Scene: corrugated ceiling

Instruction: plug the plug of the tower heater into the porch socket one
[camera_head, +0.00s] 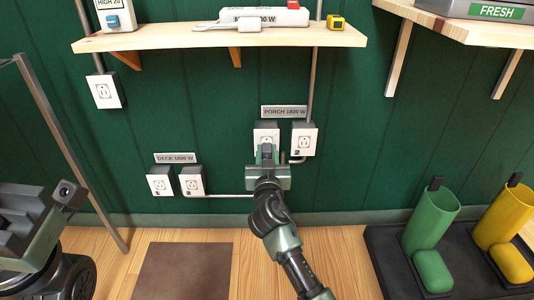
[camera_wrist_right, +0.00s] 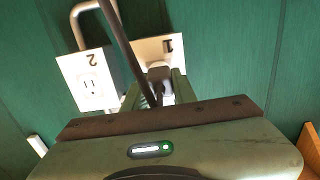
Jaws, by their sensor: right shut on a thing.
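Two porch sockets sit side by side under the "PORCH 1800 W" sign (camera_head: 284,111). Porch socket one (camera_head: 265,133), the left of the pair, also shows in the wrist view (camera_wrist_right: 146,50), marked 1. Porch socket two (camera_head: 304,140) is beside it, marked 2 in the upside-down wrist view (camera_wrist_right: 90,80). My right gripper (camera_head: 266,154) is shut on the plug (camera_wrist_right: 159,74), right in front of socket one and covering its lower part. Whether the prongs are in the socket is hidden. My left gripper (camera_head: 32,228) is at the lower left; its fingers are unclear. I cannot identify the heater.
A dark cable (camera_wrist_right: 122,40) crosses the wrist view to the gripper. Deck sockets (camera_head: 176,182) are lower left, another socket (camera_head: 104,91) upper left. A wooden shelf (camera_head: 150,42) is above. Green (camera_head: 432,225) and yellow (camera_head: 506,220) boots stand on a dark tray (camera_head: 385,258) at right.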

